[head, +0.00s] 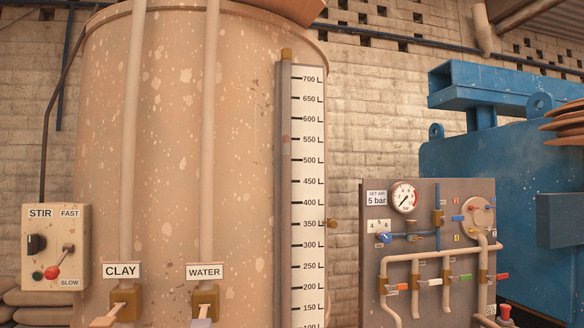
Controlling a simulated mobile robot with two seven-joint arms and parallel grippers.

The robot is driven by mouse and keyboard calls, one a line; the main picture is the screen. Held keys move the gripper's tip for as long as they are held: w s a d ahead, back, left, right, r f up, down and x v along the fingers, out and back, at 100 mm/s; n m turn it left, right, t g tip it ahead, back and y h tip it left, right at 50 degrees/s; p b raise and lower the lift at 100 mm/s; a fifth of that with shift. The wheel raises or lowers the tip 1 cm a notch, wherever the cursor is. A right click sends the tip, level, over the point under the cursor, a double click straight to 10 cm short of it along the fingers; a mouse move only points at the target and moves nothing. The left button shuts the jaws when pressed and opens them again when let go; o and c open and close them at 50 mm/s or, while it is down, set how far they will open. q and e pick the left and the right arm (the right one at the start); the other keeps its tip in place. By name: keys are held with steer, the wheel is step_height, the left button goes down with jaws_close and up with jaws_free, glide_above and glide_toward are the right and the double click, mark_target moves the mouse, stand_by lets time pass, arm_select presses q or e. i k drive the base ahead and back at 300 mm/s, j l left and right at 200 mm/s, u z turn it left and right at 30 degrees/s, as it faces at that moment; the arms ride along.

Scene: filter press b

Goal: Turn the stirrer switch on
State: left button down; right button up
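The stirrer control box (56,285) is a cream box labelled STIR at the left edge, in front of the big tank. A black knob (37,244), which looks like the switch, sits on its left side under the STIR label. A lever with a red ball end (53,273) sits between the FAST and SLOW labels, its red end pointing down and left towards SLOW. A small dark green round part (37,276) is below the black knob. I cannot read any on or off marking. Neither of my grippers is in view.
A tall cream tank (180,130) with a litre scale (307,190) fills the middle left. CLAY (122,270) and WATER (205,272) pipes with valves stand right of the box. A gauge panel (440,188) and a blue machine (500,160) are at the right.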

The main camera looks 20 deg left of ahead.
mark_target(36, 243)
steer(key=u, duration=1.8)
